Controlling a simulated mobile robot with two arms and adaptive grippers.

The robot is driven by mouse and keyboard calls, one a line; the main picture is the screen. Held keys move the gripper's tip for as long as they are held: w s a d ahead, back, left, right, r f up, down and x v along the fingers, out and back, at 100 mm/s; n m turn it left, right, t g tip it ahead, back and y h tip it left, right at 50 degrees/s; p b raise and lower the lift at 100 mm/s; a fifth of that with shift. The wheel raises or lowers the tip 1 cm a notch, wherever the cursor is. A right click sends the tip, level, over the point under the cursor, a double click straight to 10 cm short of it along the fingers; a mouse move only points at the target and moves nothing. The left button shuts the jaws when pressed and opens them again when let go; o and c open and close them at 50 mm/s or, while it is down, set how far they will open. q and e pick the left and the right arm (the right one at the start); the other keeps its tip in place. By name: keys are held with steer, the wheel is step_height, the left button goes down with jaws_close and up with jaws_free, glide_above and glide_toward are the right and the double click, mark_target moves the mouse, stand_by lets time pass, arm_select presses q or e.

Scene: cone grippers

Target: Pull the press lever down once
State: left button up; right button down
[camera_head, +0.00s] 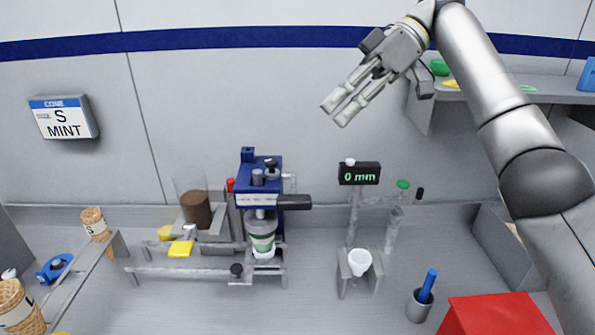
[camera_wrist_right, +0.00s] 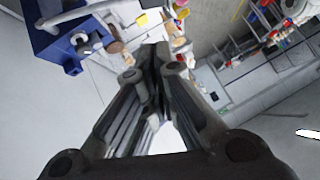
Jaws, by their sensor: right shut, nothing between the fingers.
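The blue press (camera_head: 258,185) stands on the counter left of centre in the head view. Its lever (camera_head: 294,202) has a black handle that sticks out to the right, about level. A white and green cup (camera_head: 262,236) sits under the press. My right gripper (camera_head: 337,112) is shut and empty, in the air above and to the right of the lever, apart from it. In the right wrist view my fingers (camera_wrist_right: 155,58) meet at the tips, and a blue body (camera_wrist_right: 62,42), seemingly the press, shows at upper left. My left gripper is in neither view.
A display reading 0 mm (camera_head: 359,173) stands right of the press, with a white cup (camera_head: 360,262) in a stand below. A red box (camera_head: 497,315) is at front right. A wall shelf (camera_head: 480,92) is at upper right. Cones (camera_head: 95,223) stand at left.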

glide_above(297, 194)
steer(key=w, duration=0.1)
step_height(297, 194, down, 7)
steer(key=shift+f, duration=0.1)
steer(key=f, duration=0.1)
steer(key=s+f, duration=0.1)
steer(key=shift+f, duration=0.3)
steer(key=shift+s+d+f, duration=0.1)
steer(key=shift+f, duration=0.25)
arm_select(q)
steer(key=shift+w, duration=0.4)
arm_select(e)
steer(key=shift+f, duration=0.1)
